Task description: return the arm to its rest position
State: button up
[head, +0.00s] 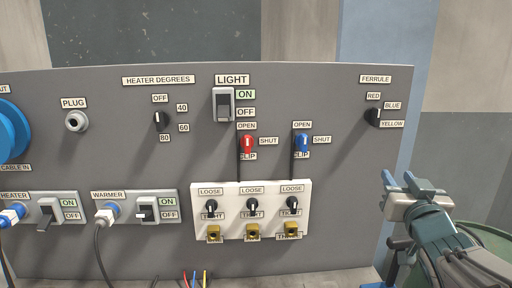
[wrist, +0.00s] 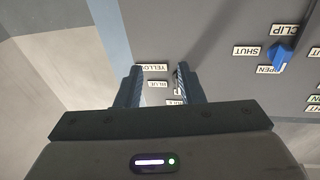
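My gripper (head: 407,181) is at the right of the head view, in front of the right edge of the grey panel (head: 330,235). Its two fingers are apart with nothing between them. In the wrist view my gripper (wrist: 157,88) also shows open, with the panel's ferrule labels beyond the fingers. The black ferrule knob (head: 374,116) is on the panel, above and left of my gripper in the head view. In the wrist view the knob is partly hidden by a finger.
The panel carries a light switch (head: 224,104), a heater knob (head: 160,121), a red clip lever (head: 247,144) and a blue clip lever (head: 302,142). A white terminal block (head: 222,190) is below them. Two plugged cables are at lower left. A green round container (head: 490,238) stands at lower right.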

jog(key=s+a+f+g+y+p, duration=0.1)
jog(key=s+a+f+g+p, duration=0.15)
jog(key=a+f+g, duration=0.35)
jog(key=s+a+f+g+y+p, duration=0.1)
jog(key=s+a+f+g, duration=0.35)
jog(key=f, duration=0.45)
jog(key=s+a+f+n+g+y, duration=0.1)
jog(key=s+a+f+n+g, duration=0.1)
jog(key=s+a+g, duration=0.3)
jog(key=s+a, duration=0.1)
jog(key=s, duration=0.1)
jog(key=shift+s+f+g+p, duration=0.3)
jog(key=shift+s+f+g, duration=0.05)
jog(key=shift+s+f, duration=0.05)
